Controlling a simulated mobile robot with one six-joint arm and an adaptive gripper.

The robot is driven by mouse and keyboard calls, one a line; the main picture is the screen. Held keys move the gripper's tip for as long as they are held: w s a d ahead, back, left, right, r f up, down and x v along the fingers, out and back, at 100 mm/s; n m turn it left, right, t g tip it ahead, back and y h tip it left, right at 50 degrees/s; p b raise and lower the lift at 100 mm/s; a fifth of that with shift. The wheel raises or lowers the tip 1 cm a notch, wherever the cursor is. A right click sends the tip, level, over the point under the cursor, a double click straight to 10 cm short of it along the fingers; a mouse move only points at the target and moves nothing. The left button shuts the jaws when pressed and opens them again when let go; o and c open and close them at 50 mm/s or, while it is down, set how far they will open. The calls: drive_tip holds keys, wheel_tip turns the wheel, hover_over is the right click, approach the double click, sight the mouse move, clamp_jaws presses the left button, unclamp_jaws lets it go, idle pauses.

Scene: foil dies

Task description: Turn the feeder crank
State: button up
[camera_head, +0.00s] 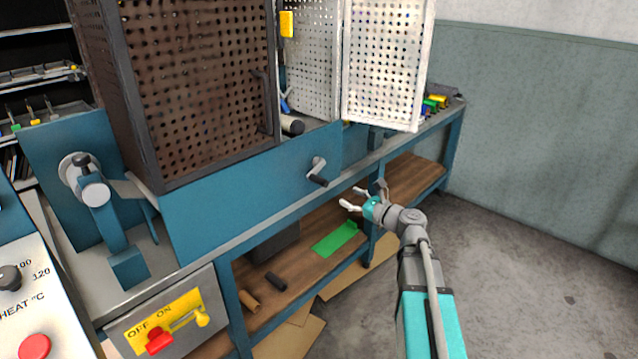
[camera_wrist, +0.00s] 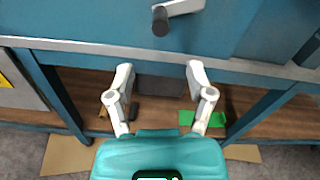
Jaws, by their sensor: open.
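The feeder crank (camera_head: 317,173) is a small grey arm with a dark handle on the blue front panel of the machine. It also shows at the top of the wrist view (camera_wrist: 170,12), where its dark knob hangs down. My gripper (camera_head: 355,199) is in front of the bench, a little below and to the right of the crank in the head view. Its two pale fingers are spread apart with nothing between them. In the wrist view my gripper (camera_wrist: 161,72) points toward the panel, and the crank lies beyond the fingertips, not touching them.
A perforated white door (camera_head: 388,60) stands open above the bench to the right. The bench's lower wooden shelf (camera_head: 400,180) holds a green piece (camera_head: 336,237) and dark items. A yellow ON/OFF switch plate (camera_head: 168,322) is at the lower left. Grey floor (camera_head: 530,260) at right is clear.

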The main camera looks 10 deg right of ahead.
sight(320, 182)
drive_tip(key=x, duration=1.2)
